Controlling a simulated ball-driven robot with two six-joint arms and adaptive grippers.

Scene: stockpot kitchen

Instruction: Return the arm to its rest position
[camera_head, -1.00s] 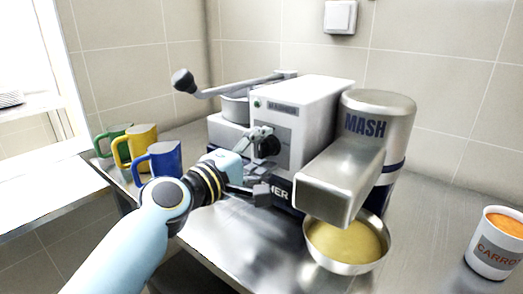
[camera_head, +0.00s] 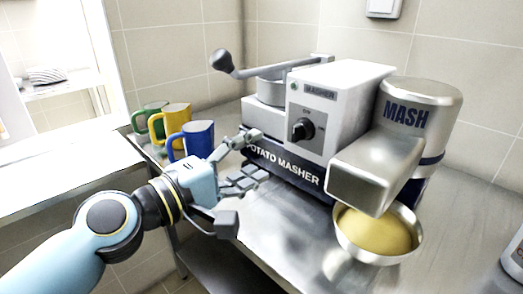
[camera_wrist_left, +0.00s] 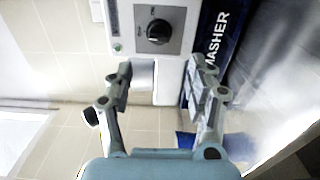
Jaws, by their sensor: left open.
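My left arm comes in from the lower left in the head view. Its gripper (camera_head: 248,156) is open and empty, in front of the left part of the potato masher (camera_head: 342,90). In the left wrist view, the open fingers (camera_wrist_left: 160,82) point toward the masher's front panel (camera_wrist_left: 185,62), with nothing between them. The black knob (camera_head: 302,129) on the masher is in plain sight and apart from the fingers; it also shows in the left wrist view (camera_wrist_left: 158,31). My right gripper is not in view.
A metal bowl (camera_head: 342,235) of yellow mash stands under the spout. Blue (camera_head: 199,138), yellow (camera_head: 177,118) and green (camera_head: 151,117) mugs stand left of the masher, close behind my gripper. The steel counter's front is clear.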

